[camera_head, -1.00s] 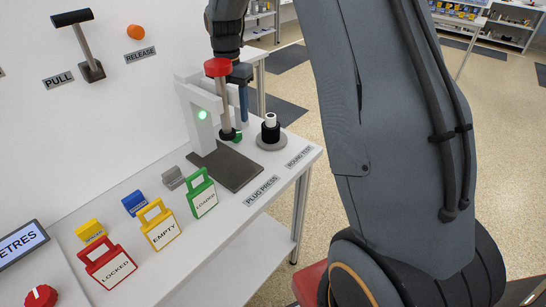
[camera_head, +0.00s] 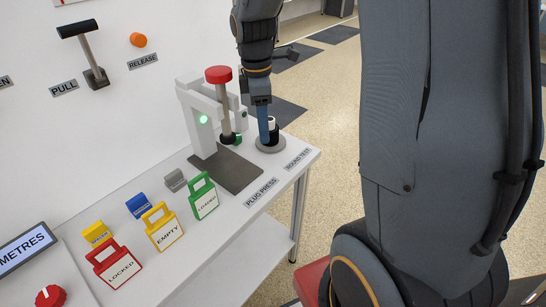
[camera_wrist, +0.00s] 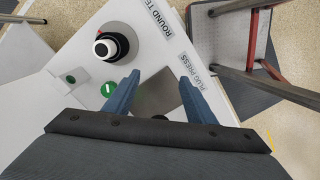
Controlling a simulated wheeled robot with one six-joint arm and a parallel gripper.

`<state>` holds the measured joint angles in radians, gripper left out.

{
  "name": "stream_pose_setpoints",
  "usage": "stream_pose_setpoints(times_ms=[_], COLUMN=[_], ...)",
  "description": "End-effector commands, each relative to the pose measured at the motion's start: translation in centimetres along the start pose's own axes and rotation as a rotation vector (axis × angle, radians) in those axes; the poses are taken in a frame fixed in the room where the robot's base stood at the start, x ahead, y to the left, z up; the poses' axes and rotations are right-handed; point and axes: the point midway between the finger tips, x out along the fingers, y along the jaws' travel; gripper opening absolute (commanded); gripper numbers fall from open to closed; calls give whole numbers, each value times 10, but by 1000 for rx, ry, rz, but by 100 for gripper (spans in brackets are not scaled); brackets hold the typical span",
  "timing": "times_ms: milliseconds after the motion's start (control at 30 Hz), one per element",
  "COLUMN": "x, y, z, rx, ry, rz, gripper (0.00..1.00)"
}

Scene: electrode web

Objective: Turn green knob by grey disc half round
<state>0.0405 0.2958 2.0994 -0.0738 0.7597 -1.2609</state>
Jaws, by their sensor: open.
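The green knob (camera_wrist: 108,89) shows in the wrist view as a round green face with a white mark, left of my fingers. In the head view my gripper (camera_head: 264,140) points down in front of the disc and partly hides the post.
The white plug press (camera_head: 195,112) with a red-topped lever (camera_head: 218,74) stands left of my gripper, over a dark plate (camera_head: 232,172). Green, yellow and red tags and small blocks stand on the bench nearer me. The bench's right edge is close to the disc.

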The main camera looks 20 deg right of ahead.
Motion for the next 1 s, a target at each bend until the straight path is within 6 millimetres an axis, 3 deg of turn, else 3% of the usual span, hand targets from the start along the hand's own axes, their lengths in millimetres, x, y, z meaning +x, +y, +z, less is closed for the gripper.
stream_pose_setpoints(times_ms=[1000], x=[-8], y=[-130], z=[10], rx=[1080], ry=[106], rz=[32], gripper=[50])
